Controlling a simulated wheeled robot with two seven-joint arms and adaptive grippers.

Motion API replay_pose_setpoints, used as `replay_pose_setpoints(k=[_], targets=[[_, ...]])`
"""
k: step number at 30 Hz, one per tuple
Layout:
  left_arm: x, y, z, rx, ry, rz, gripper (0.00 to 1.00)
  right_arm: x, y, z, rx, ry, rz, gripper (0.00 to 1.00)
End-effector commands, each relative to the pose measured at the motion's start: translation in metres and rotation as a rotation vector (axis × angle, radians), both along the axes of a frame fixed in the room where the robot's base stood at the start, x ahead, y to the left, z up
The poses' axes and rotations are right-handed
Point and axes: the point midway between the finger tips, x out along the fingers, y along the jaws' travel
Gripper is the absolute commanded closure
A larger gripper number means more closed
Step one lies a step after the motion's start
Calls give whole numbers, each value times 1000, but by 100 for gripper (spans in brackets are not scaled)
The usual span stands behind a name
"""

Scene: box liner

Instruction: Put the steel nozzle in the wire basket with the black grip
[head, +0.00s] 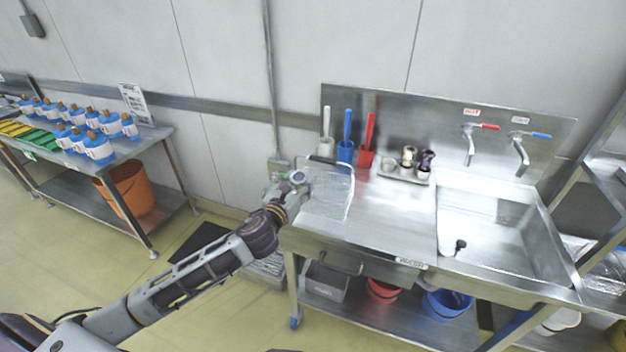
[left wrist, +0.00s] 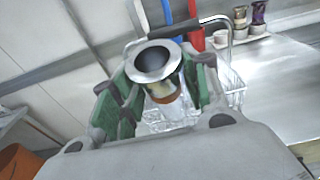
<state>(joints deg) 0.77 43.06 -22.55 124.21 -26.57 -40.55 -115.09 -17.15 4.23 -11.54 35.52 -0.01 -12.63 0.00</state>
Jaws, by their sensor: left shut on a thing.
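The steel nozzle (left wrist: 157,62), a flared metal ring with an orange-brown band below, is held between the green-padded fingers of my left gripper (left wrist: 160,90). In the head view my left gripper (head: 294,182) is at the left end of the steel sink counter, beside the wire basket's left side. The wire basket (head: 347,205) stands on the counter; its black grip (head: 326,160) is at the back on a bent handle. In the left wrist view the basket (left wrist: 236,92) is behind the nozzle, partly hidden by the gripper. My right gripper is not in view.
White, blue (head: 346,140) and red (head: 367,145) long-handled brushes in holders stand behind the basket. A tray (head: 403,173) with small items is to their right. The sink (head: 490,235) is further right. The counter between basket and sink is clear.

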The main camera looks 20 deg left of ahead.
Motion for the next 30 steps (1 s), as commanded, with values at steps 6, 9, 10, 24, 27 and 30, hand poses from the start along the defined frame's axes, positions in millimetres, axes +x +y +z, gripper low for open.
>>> replay_pose_setpoints(k=[6, 9, 10, 24, 27, 30], targets=[[25, -1, 3, -2, -3, 1, 84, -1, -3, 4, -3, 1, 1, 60], [37, -1, 3, -2, -3, 1, 84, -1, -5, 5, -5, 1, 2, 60], [40, -1, 2, -3, -2, 2, 84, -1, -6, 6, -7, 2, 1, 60], [77, -3, -6, -2, 0, 0, 84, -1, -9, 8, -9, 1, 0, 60], [79, -3, -14, -4, 1, 1, 84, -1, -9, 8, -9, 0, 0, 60], [82, -3, -23, -2, 1, 1, 84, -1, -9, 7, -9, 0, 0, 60]])
